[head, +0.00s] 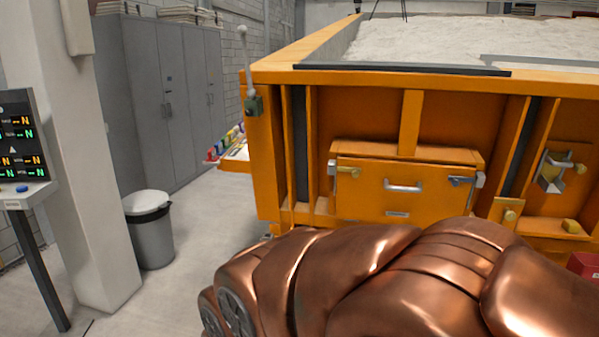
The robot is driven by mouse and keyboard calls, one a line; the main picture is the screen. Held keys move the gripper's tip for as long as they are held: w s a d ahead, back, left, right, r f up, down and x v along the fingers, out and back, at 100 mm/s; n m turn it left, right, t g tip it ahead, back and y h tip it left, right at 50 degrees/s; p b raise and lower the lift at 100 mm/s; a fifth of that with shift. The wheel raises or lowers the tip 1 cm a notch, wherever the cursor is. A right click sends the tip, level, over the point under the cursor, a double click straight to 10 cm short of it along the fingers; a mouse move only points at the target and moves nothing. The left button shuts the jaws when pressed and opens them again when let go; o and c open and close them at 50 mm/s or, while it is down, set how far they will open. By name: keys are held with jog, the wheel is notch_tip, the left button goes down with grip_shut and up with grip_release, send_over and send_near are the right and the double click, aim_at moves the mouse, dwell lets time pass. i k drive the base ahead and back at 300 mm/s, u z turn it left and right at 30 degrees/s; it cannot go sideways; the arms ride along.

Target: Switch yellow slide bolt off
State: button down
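A small yellow bolt (348,171) sits at the upper left corner of an orange door panel (410,200) on the front of the orange sandbed (380,105). It looks like a slide bolt lying flat across the door's left edge. It is too small to tell its exact position. A grey-blue bolt (460,180) sits at the door's upper right corner, and a silver handle (403,186) is between them. The door looks shut. My gripper is not in view; only copper-coloured parts of my own body fill the lower right.
A lever (246,70) rises from the sandbed's left corner. A brass knob (509,215) and a silver latch (553,172) are right of the door. A grey bin (149,228), pillar (80,150) and control panel (22,150) stand left. Floor between bin and sandbed is clear.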

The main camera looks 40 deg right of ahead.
aim_at(356, 171)
jog(key=z, duration=1.65)
